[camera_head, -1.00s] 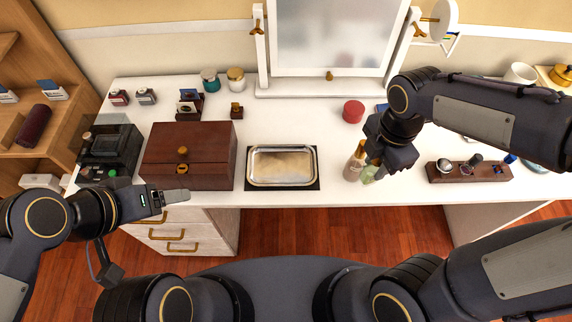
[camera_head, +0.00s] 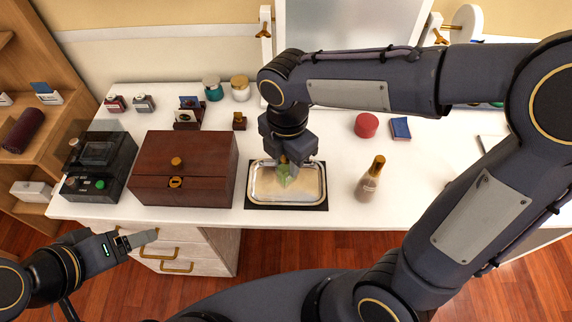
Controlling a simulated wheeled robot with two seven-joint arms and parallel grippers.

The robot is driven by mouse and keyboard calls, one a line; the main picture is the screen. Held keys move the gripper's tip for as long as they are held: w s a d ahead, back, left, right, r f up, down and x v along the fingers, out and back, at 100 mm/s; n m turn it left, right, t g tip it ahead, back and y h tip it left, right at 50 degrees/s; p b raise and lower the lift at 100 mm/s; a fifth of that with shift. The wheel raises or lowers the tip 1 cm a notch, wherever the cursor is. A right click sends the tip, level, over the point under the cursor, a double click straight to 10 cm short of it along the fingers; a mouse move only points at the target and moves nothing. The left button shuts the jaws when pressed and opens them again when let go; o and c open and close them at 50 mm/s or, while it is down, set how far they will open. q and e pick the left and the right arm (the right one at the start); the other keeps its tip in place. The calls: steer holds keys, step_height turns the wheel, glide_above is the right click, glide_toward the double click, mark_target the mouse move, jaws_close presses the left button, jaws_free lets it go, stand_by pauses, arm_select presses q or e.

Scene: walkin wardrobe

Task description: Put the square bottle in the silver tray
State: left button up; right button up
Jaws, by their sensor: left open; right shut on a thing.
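The silver tray (camera_head: 318,196) lies on a dark mat on the white table. My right gripper (camera_head: 288,164) is over the tray's back half, shut on the square bottle (camera_head: 285,177), a small greenish see-through one. The gripper hides the bottle's top. I cannot tell whether the bottle touches the tray floor. My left gripper (camera_head: 140,239) is open and empty, in front of the table's left part, well away from the tray.
A tan bottle with a gold cap (camera_head: 371,180) stands right of the tray. A wooden box (camera_head: 185,170) stands left of it. A red round box (camera_head: 366,125) and a blue box (camera_head: 401,128) are behind. The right arm covers the table's right side.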

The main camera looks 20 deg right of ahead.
steer(key=shift+w+d+f+b, duration=0.1)
steer(key=shift+w+d+f, duration=0.1)
steer(key=shift+w+f, duration=0.9)
steer(key=shift+w+d+f+b, duration=0.15)
steer(key=shift+w+d+f, duration=0.15)
steer(key=shift+f, duration=1.55)
steer(key=shift+w+d+f+b, duration=0.15)
steer(key=shift+w+f, duration=0.65)
steer(key=shift+f, duration=0.65)
steer(key=shift+f, duration=0.2)
steer(key=o, duration=1.1)
steer(key=shift+c, duration=0.2)
steer(key=shift+r, duration=0.5)
step_height(320, 180, up, 12)
steer(key=p, duration=0.1)
steer(key=shift+f+p, duration=0.25)
steer(key=shift+p, duration=0.05)
